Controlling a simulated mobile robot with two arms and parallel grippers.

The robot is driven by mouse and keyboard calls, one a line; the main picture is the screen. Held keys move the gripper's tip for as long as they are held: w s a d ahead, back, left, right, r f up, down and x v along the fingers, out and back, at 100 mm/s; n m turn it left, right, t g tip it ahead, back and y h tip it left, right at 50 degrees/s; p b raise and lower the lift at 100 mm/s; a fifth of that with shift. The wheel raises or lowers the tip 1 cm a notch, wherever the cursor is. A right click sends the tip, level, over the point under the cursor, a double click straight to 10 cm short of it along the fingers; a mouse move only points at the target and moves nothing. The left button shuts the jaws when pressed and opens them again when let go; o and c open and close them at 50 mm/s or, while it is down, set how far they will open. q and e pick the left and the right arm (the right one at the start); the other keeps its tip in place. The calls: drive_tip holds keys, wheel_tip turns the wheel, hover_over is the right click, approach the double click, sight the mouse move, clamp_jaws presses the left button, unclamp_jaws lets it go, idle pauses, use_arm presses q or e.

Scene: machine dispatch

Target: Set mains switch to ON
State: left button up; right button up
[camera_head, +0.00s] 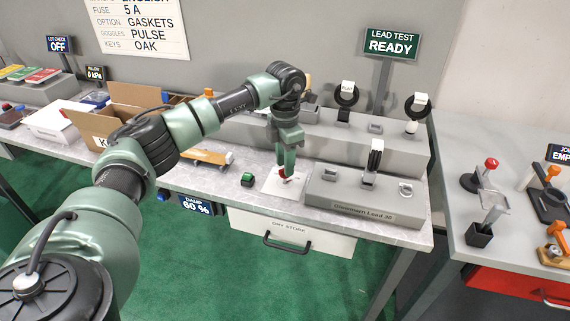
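I see no label that reads mains, so I cannot tell for sure which thing is the mains switch. My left gripper (287,174) points down over a pale plate (270,186) on the bench, with a small red part at its fingertips. The fingers hide much of that part, and I cannot tell whether they touch it or how far apart they are. My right gripper is not in view.
A grey stepped fixture (330,196) stands right of the plate. A cardboard box (118,98) and a wooden board with orange knob (208,157) are to the left. A sign (391,44) reads LEAD TEST READY. A second bench (455,215) with levers is at the right.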

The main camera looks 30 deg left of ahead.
use_arm(q)
wheel_tip(320, 180, up, 7)
drive_tip(key=shift+b, duration=0.6)
